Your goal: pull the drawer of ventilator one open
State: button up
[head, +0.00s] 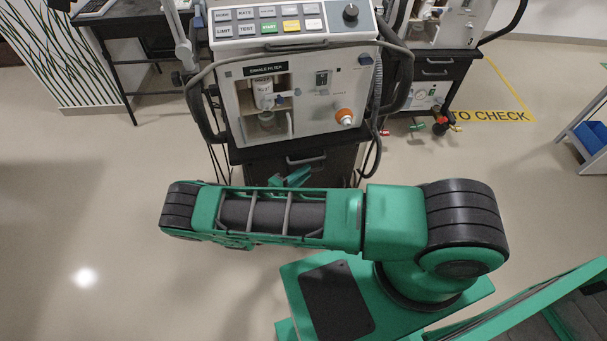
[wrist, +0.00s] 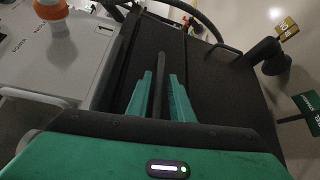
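Ventilator one (head: 300,95) stands straight ahead on a dark cart, with a button panel on top and an orange knob on its front. The dark drawer front (head: 335,165) is below it, with a grey handle (head: 305,159); my arm hides its lower part. My gripper (head: 290,178) is at the cart front, just below that handle. In the wrist view my gripper (wrist: 160,92) has its two green fingers apart, one on each side of a dark bar (wrist: 158,80) that looks like a drawer handle. Gaps show on both sides of the bar. No drawer looks pulled out.
Another ventilator on a dark cart (head: 437,75) stands at the back right, beside yellow floor marking. A dark table (head: 130,25) is at the back left. A blue bin (head: 590,137) is at the right edge. Hoses hang beside ventilator one. Floor left is clear.

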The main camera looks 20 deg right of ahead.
grip_shut()
jog(key=s+a, duration=0.2)
jog(key=s, duration=1.8)
jog(key=shift+s, duration=0.25)
jog(key=shift+a+f, duration=0.1)
jog(key=shift+o, duration=1.8)
grip_release()
